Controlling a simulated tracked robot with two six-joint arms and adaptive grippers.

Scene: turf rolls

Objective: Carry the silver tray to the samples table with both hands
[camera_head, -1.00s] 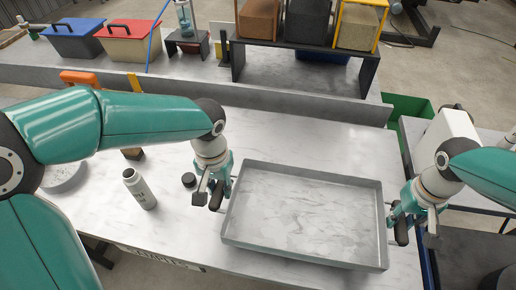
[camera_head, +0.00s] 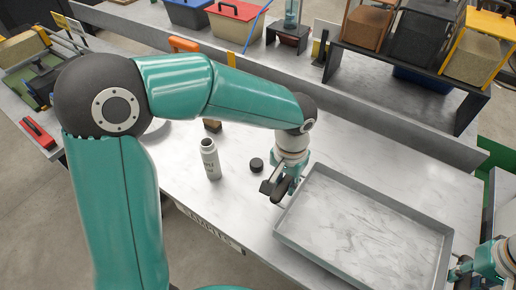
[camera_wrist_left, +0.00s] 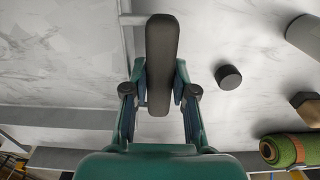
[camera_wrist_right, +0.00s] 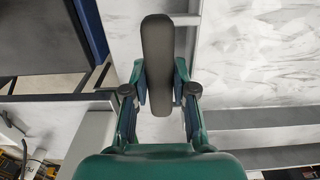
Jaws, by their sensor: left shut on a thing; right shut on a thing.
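The silver tray (camera_head: 362,222) is a shallow, empty rectangle at the lower right of the head view, over the marble-topped bench. I cannot tell whether it touches the bench. My left gripper (camera_head: 276,188) is shut on a dark grip at the tray's left side. The left wrist view shows this grip (camera_wrist_left: 161,60) between the fingers. My right gripper (camera_head: 460,270) is at the tray's right side, near the picture edge. The right wrist view shows its fingers shut on a similar dark grip (camera_wrist_right: 158,60).
On the marble-topped bench (camera_head: 240,195), a bottle (camera_head: 210,160) and a small black cap (camera_head: 256,165) stand left of the tray. A raised grey ledge (camera_head: 400,138) runs behind.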

